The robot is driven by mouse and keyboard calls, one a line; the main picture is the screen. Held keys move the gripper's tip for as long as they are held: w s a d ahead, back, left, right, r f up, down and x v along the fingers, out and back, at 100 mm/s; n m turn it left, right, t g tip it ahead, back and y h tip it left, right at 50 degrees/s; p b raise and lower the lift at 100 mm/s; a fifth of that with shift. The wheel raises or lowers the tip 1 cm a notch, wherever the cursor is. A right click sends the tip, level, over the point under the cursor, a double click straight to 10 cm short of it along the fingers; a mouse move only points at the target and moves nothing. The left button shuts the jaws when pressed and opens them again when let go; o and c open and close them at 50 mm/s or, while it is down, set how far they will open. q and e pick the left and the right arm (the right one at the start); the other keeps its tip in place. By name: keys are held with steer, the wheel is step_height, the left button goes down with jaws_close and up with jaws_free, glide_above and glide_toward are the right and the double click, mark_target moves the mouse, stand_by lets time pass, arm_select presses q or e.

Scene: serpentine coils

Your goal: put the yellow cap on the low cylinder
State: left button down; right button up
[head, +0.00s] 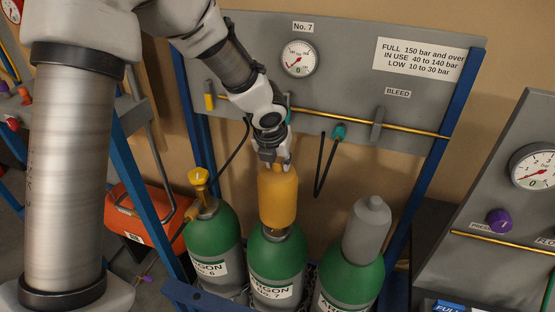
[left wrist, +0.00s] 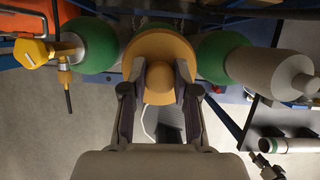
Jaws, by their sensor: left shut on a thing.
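The yellow cap (head: 278,196) is upright in my left gripper (head: 273,161), which is shut on the knob at its top. The cap is over the neck of the middle green cylinder (head: 277,262), labelled No. 7; I cannot tell whether it is seated or just above. In the left wrist view the cap (left wrist: 158,45) shows beyond the fingers (left wrist: 160,80) and hides most of that cylinder. The left green cylinder (head: 212,240), No. 6, has a yellow valve fitting (head: 200,183). The right green cylinder (head: 350,275) wears a grey cap (head: 367,232).
Behind stands a grey panel marked No. 7 with a gauge (head: 297,58), a brass pipe (head: 350,122) and a range sign (head: 418,59). A teal-ended hose (head: 338,132) hangs there. A blue frame surrounds the cylinders. An orange box (head: 140,215) sits on the left floor.

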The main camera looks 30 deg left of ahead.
mark_target(275, 173)
arm_select(q)
steer(key=shift+a+f+b, duration=0.25)
steer(key=shift+f+b, duration=0.35)
steer(key=shift+f, duration=0.3)
steer(key=shift+d+f+b, duration=0.3)
steer(key=shift+f+b, duration=0.15)
steer(key=shift+f, duration=0.05)
steer(key=shift+a+f+b, duration=0.15)
steer(key=shift+f+b, duration=0.2)
steer(key=shift+f, duration=0.1)
steer(key=shift+s+f+b, duration=0.1)
steer(key=shift+f+b, duration=0.5)
steer(key=shift+f, duration=0.1)
steer(key=c, duration=0.8)
jaws_free()
